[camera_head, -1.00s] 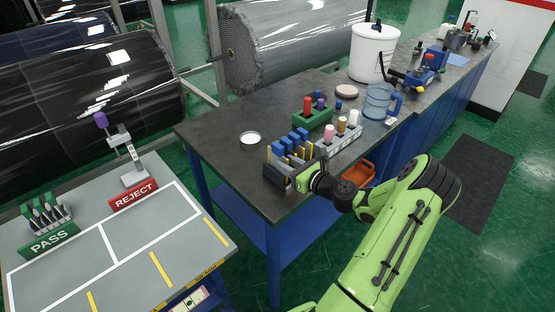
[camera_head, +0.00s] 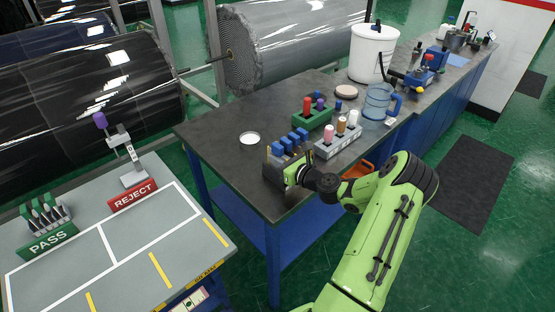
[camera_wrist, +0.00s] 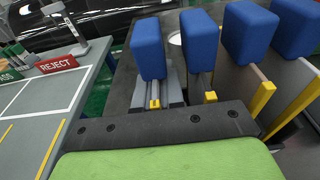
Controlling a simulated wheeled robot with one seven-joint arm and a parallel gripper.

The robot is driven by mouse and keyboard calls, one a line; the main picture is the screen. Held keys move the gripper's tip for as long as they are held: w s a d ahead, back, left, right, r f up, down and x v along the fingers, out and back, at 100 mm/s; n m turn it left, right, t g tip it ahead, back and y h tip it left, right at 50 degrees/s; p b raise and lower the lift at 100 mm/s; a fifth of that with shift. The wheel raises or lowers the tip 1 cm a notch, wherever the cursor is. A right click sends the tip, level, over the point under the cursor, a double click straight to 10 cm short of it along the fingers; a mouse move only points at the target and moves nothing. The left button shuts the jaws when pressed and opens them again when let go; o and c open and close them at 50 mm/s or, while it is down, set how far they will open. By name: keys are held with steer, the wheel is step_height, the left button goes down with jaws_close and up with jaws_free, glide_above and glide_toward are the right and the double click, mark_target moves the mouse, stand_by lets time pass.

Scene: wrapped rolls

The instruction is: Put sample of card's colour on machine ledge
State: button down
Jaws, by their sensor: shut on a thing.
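My gripper (camera_wrist: 158,98) is shut on a blue-topped piece (camera_wrist: 148,48), the leftmost of several in a row. In the head view it is at the front end of the dark workbench (camera_head: 225,150), at the blue-topped row (camera_head: 288,143), partly hidden by my wrist. Yellow-ended strips show below the tops in the wrist view. A grey rack (camera_head: 322,152) holds pink, tan and white-topped pieces. A green rack (camera_head: 308,124) behind holds red and purple-topped pieces. A blue machine (camera_head: 425,70) stands farther back. I cannot tell which thing is the card, or make out the ledge.
A clear blue-handled jug (camera_head: 376,103), a white bucket (camera_head: 372,52) and round dishes (camera_head: 249,138) stand on the bench. The grey table (camera_head: 130,250) at left has a red REJECT sign (camera_head: 133,196) and a green PASS rack (camera_head: 50,238). Large wrapped rolls (camera_head: 90,95) stand behind.

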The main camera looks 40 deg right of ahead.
mark_target(277, 145)
step_height(277, 145, up, 10)
steer(key=shift+r+p, duration=0.1)
steer(key=shift+p, duration=1.15)
